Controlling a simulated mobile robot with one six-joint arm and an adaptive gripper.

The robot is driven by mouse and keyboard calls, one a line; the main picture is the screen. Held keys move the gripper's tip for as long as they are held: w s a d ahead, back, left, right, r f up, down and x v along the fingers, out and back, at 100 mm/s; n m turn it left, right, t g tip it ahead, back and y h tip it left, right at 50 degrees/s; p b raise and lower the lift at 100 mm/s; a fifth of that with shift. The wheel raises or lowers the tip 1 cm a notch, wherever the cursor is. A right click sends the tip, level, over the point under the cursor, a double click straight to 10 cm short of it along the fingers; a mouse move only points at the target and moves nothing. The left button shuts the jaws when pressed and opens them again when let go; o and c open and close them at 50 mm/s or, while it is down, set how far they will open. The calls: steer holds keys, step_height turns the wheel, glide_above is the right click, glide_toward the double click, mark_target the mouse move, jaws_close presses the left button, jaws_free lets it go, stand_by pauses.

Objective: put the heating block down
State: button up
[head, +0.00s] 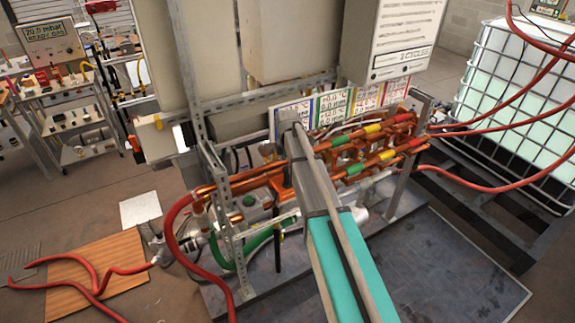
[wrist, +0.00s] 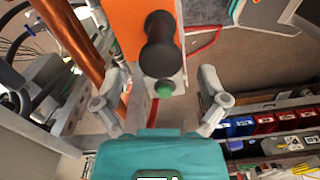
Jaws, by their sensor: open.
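In the wrist view, an orange and grey block (wrist: 126,25) with a black handle (wrist: 160,48) and a green button (wrist: 164,88) lies in front of my gripper (wrist: 163,98); it looks like the heating block. My gripper is open, with one finger to the left of the block and one to the right. Gaps show between the fingers and the block's lower end, so I see no grip on it. What the block rests on is hidden. In the head view, my arm covers the middle of the picture, and I cannot make out the block or fingertips there.
Copper pipes (head: 240,181) on a metal frame stand close around my arm. Red hoses (head: 180,235) run across the floor. A caged white tank (head: 520,100) stands at the right. A rack of blue and red bins (wrist: 240,127) shows at the right of the wrist view.

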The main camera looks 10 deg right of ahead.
steer(key=shift+r+p, duration=2.95)
steer(key=shift+r, duration=0.3)
steer(key=s+m, duration=1.9)
steer(key=s, duration=0.8)
steer(key=shift+a+m, duration=0.25)
steer(key=shift+m, duration=0.15)
step_height(320, 180, down, 15)
steer(key=b, duration=1.4)
steer(key=shift+b, duration=0.4)
steer(key=shift+r, duration=0.15)
